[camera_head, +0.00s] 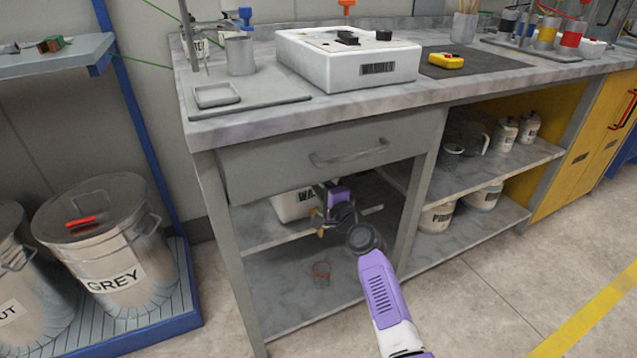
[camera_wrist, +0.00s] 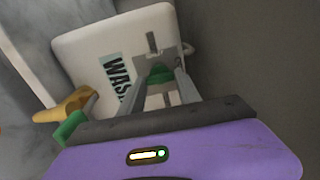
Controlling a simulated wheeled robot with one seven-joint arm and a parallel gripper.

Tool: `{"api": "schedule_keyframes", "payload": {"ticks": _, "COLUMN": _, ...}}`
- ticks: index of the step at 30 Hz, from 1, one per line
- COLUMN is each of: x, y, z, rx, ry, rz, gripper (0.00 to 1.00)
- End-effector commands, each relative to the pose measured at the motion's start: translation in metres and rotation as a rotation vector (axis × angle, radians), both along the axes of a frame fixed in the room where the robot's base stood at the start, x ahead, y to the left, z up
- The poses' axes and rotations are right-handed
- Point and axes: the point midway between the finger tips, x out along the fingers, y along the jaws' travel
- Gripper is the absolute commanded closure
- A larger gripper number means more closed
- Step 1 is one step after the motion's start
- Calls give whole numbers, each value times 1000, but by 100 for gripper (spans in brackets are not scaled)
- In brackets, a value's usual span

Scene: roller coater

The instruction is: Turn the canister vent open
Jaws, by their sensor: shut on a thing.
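The white canister (camera_wrist: 88,55), with a label of which "WAS" can be read, stands on the upper shelf under the drawer. In the head view the canister (camera_head: 290,206) is partly hidden by my wrist. My gripper (camera_wrist: 159,72) is at the canister, its fingers on either side of a green piece (camera_wrist: 158,75) that looks like the vent, shut on it. The fingers hide part of that piece, so I cannot tell how far it is turned. A brass-coloured tap (camera_wrist: 68,104) with a green handle (camera_wrist: 70,128) sits to the left of my gripper.
A drawer (camera_head: 320,155) and the worktop (camera_head: 250,125) lie above my gripper. A cabinet upright (camera_head: 410,205) is to the right. The floor in front is clear.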

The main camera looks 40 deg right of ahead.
Motion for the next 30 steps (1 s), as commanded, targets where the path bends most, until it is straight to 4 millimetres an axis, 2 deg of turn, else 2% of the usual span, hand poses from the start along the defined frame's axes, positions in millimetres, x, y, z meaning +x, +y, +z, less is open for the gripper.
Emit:
{"api": "schedule_keyframes", "payload": {"ticks": 11, "x": -1, "y": -1, "z": -1, "rx": 6, "ry": -1, "rz": -2, "gripper": 100}}
{"api": "schedule_keyframes", "payload": {"ticks": 12, "x": -1, "y": -1, "z": -1, "rx": 6, "ry": -1, "rz": -2, "gripper": 52}}
{"api": "schedule_keyframes", "payload": {"ticks": 14, "x": -1, "y": -1, "z": -1, "rx": 5, "ry": 0, "rz": -2, "gripper": 40}}
{"api": "schedule_keyframes", "payload": {"ticks": 15, "x": -1, "y": -1, "z": -1, "rx": 5, "ry": 0, "rz": -2, "gripper": 38}}
{"api": "schedule_keyframes", "payload": {"ticks": 25, "x": -2, "y": 0, "z": 0, "rx": 4, "ry": 0, "rz": -1, "gripper": 38}}
{"api": "schedule_keyframes", "payload": {"ticks": 30, "x": -19, "y": 5, "z": 1, "rx": 2, "ry": 1, "rz": 0, "gripper": 38}}
